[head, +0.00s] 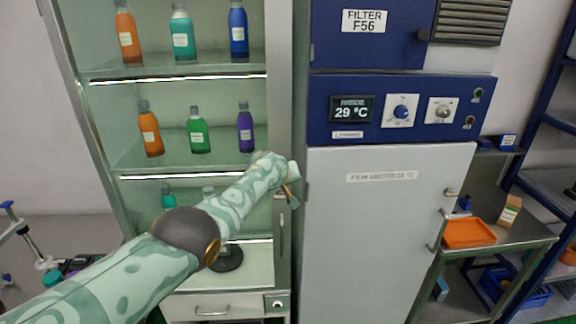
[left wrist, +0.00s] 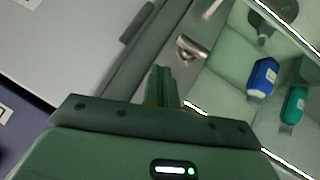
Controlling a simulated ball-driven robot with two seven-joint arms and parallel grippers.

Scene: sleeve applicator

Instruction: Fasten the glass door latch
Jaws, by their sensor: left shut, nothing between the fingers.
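The glass-fronted cabinet (head: 279,60) stands left of centre in the head view, with bottles on its shelves. Its glass door looks closed against the frame. A small silver metal latch piece (left wrist: 192,48) shows on the door's edge in the left wrist view; whether it is fastened I cannot tell. A vertical door handle (head: 281,232) is below my gripper in the head view. My left gripper (head: 291,192) is in front of the cabinet's right edge. Its fingers (left wrist: 160,86) are shut and empty, just short of the latch piece and apart from it in the picture. My right gripper is not in view.
A grey-doored incubator (head: 375,235) with a blue control panel (head: 330,131) stands close to the cabinet's right. A steel table (head: 520,238) with an orange tray (head: 468,246) is farther right. A drawer (head: 212,307) lies under the cabinet.

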